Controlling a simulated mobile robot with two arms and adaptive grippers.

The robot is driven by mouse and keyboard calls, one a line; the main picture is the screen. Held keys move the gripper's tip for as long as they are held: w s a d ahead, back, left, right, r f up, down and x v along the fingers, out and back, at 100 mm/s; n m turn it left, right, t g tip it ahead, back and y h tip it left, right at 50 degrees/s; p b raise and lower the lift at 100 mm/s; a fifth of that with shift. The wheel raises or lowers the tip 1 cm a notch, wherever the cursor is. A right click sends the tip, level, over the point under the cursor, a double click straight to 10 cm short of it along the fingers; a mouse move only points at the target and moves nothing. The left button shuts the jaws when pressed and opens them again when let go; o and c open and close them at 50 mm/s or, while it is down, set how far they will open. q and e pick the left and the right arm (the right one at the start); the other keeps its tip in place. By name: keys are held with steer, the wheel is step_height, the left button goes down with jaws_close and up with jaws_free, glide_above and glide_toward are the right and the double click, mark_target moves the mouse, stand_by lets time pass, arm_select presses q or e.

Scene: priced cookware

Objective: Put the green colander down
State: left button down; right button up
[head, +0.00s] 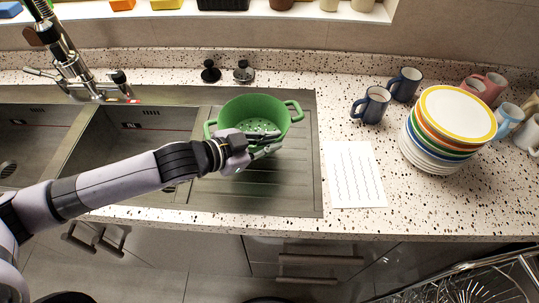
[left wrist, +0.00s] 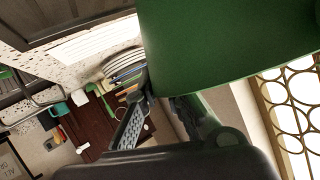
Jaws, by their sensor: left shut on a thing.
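The green colander (head: 254,112) is upright over the ribbed drainboard (head: 290,180), right of the sink basins, in the head view. It has a loop handle on each side and holes in its bottom. My left gripper (head: 262,143) is shut on its near side, and the gripper hides part of that wall. I cannot tell whether the colander's base touches the drainboard. In the left wrist view the colander's green wall (left wrist: 230,40) fills the upper right, close to the fingers (left wrist: 160,112). My right gripper is not in view.
A white sheet (head: 354,175) lies right of the drainboard. Beyond it stand a stack of plates (head: 445,120) and several mugs (head: 371,104). The faucet (head: 75,70) rises behind the basins at left. Two dark stoppers (head: 211,72) sit behind the colander. The drainboard's right part is clear.

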arm_select(q)
steer(key=shift+f, duration=3.1)
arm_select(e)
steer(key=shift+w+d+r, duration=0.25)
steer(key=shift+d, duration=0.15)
arm_select(q)
steer(key=c, duration=1.7)
jaws_free()
steer(key=shift+f, duration=0.1)
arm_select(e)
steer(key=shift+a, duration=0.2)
